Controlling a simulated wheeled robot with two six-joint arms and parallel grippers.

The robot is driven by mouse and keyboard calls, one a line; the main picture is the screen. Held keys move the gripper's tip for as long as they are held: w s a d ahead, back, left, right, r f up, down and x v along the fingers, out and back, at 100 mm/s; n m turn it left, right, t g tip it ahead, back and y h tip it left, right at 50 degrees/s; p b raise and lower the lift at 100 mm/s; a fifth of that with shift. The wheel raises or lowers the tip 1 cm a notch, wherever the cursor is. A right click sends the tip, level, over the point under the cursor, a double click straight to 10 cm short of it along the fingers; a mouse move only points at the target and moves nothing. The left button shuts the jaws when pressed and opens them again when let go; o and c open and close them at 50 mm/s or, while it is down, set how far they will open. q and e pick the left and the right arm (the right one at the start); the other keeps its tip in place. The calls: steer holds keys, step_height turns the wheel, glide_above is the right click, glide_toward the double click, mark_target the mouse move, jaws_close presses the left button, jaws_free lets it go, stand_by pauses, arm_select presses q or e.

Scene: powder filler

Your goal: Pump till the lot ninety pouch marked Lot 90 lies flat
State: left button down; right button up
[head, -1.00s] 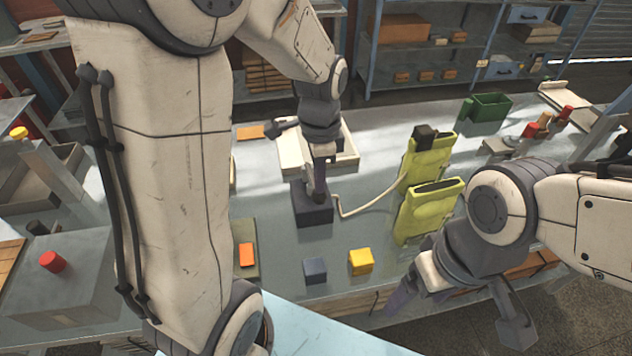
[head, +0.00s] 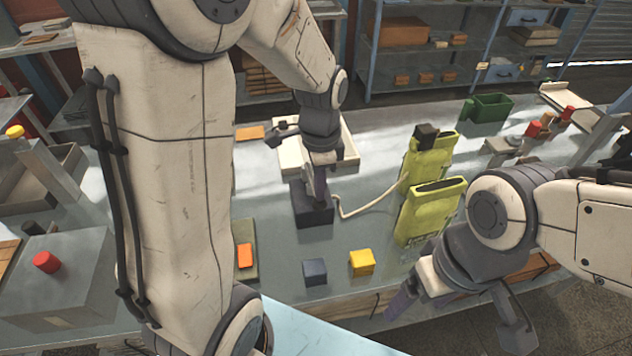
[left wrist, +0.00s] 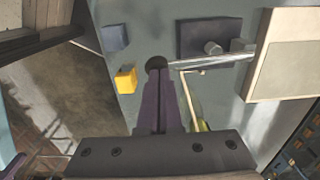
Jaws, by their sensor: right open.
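My left gripper (head: 320,185) points down over the dark pump box (head: 313,208) on the bench. In the left wrist view its purple fingers (left wrist: 158,75) are together, with their tips at the dark knob (left wrist: 156,63) on the end of the silver lever (left wrist: 210,61); I see no clear grip around the knob. A pale hose (head: 365,205) runs from the box to the yellow-green pouches. The rear pouch (head: 425,160) stands up with a dark block on top; the front pouch (head: 430,215) also stands up. No lot marking is readable. My right gripper (head: 402,303) is open and empty near the bench's front edge.
A blue-grey cube (head: 315,271) and a yellow cube (head: 361,262) sit in front of the pump box. A pale tray (head: 345,150) lies behind it. A green bin (head: 492,107) stands at the back right.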

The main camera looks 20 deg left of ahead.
arm_select(q)
steer(key=shift+s+d+f+b, duration=0.1)
steer(key=shift+f+b, duration=0.6)
steer(key=shift+f, duration=0.35)
steer(key=shift+s+f+b, duration=0.1)
steer(key=shift+f+b, duration=0.55)
steer(key=shift+f, duration=0.4)
steer(key=shift+w+a+r+p, duration=0.1)
steer(key=shift+w+r+p, duration=0.05)
steer(key=shift+r+p, duration=1.45)
steer(key=shift+w+a+r+p, duration=0.1)
steer(key=shift+w+r+p, duration=0.05)
steer(key=shift+r+p, duration=1.45)
steer(key=shift+r, duration=0.1)
stand_by(0.4)
step_height(320, 180, up, 6)
steer(key=p, duration=0.5)
steer(key=shift+p, duration=0.35)
steer(key=shift+d, duration=0.1)
steer(key=s+d+f+n+b, duration=0.2)
steer(key=s+d+b, duration=0.2)
steer(key=s, duration=0.5)
steer(key=s+d+f+n+h+b, duration=0.1)
steer(key=s+d+b, duration=0.3)
steer(key=s+d, duration=0.4)
steer(key=shift+s+d+f+n+b, duration=0.25)
steer(key=shift+s+f+n+b, duration=0.2)
steer(key=shift+s, duration=0.2)
